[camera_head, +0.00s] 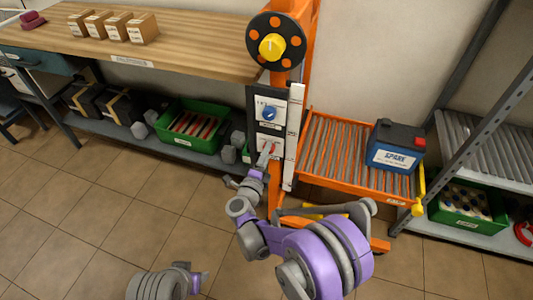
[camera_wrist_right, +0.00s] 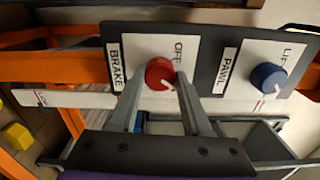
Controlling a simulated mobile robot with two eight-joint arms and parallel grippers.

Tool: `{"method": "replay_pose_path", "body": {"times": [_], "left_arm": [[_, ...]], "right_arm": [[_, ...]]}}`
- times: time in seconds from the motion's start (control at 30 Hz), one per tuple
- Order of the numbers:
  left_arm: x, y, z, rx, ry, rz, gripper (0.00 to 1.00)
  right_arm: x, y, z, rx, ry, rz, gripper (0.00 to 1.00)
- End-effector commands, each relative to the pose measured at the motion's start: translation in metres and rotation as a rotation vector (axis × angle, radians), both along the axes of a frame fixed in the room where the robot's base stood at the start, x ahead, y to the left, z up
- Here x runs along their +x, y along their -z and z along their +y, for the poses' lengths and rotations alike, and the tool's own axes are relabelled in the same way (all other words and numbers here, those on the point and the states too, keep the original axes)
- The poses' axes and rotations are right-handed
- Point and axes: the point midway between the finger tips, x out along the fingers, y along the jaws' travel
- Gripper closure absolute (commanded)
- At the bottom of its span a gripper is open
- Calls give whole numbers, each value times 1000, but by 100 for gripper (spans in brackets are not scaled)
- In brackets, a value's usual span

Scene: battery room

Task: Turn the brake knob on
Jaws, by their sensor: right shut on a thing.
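The red brake knob (camera_wrist_right: 160,73) sits on a white plate beside a BRAKE label (camera_wrist_right: 116,66). The word OFF is printed next to it, and its pale pointer mark faces the lower right in the wrist view. In the head view the knob (camera_head: 271,147) is low on the orange post's panel, partly hidden by my gripper. My right gripper (camera_wrist_right: 160,86) is shut on the red knob, one finger on each side. It also shows in the head view (camera_head: 266,153).
A blue PAWL knob (camera_wrist_right: 269,77) is beside the brake knob. A black wheel with a yellow hub (camera_head: 272,46) is above the panel. An orange roller rack (camera_head: 340,150) holds a battery (camera_head: 397,147) at right. A wooden bench (camera_head: 180,45) stands left. The floor in front is clear.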

Motion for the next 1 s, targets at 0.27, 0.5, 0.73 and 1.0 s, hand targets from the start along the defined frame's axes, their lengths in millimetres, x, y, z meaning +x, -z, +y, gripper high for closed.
{"method": "replay_pose_path", "body": {"times": [0.27,0.5,0.73,1.0], "left_arm": [[0,-1,0,0,0,0,50],[0,-1,0,0,0,0,50],[0,-1,0,0,0,0,50],[0,-1,0,0,0,0,50]], "right_arm": [[0,0,0,126,-1,-40,100],[0,1,0,166,-1,-53,100],[0,1,1,171,-1,-55,100],[0,1,0,171,0,-55,35]]}}
